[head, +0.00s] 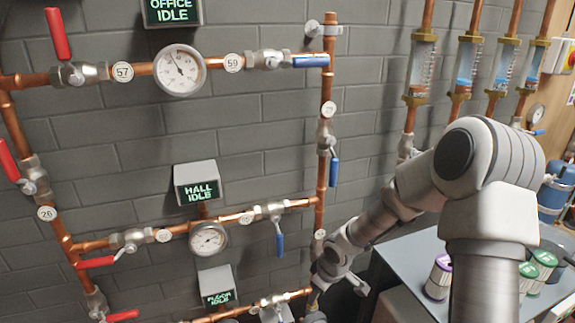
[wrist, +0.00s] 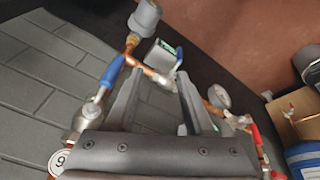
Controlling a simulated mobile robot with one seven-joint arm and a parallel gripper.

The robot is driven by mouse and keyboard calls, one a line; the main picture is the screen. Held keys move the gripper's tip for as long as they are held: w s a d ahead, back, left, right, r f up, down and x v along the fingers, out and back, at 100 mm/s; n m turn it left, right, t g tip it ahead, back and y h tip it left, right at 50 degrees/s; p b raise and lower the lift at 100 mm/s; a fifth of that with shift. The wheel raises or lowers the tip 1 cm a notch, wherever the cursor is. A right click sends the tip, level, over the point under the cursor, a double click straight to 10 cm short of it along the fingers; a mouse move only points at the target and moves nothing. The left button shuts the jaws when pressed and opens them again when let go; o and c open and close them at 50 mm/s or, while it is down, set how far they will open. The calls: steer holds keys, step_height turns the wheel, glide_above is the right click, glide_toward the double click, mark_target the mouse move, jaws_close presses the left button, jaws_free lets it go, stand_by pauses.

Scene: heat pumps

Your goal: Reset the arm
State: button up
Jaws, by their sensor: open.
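My gripper (wrist: 157,92) shows in the wrist view with its two dark fingers spread apart and nothing between them. A copper pipe and a small display box (wrist: 163,56) show beyond the fingers. A blue-handled valve (wrist: 108,78) is just left of the left finger; I cannot tell whether they touch. In the head view my arm comes in from the right and reaches down to the left, its wrist (head: 335,262) near the lower right of the pipework. The fingertips are not clear in that view.
Copper pipes with red handles (head: 57,34), blue handles (head: 311,61) and gauges (head: 180,70) cover the grey brick wall. Flow tubes (head: 421,66) stand upper right. A grey table (head: 405,262) beneath my arm holds several lidded jars (head: 439,276).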

steer(key=s+d+r+m+t+h+p, duration=0.1)
steer(key=s+d+r+m+h+p, duration=0.25)
steer(key=r, duration=0.85)
steer(key=s+d+r+m, duration=0.2)
steer(key=s+d+r, duration=0.3)
steer(key=r, duration=0.7)
steer(key=s+a+r+m+y+p, duration=0.1)
steer(key=s+r+m, duration=0.1)
steer(key=s+r, duration=0.4)
steer(key=s+a+r+m+t+y+p, duration=0.1)
steer(key=s+r, duration=0.4)
steer(key=s, duration=0.5)
steer(key=shift+a+r+m+t, duration=0.3)
steer(key=shift+a+r+m, duration=0.1)
steer(key=shift+m, duration=0.25)
steer(key=shift+s, duration=0.1)
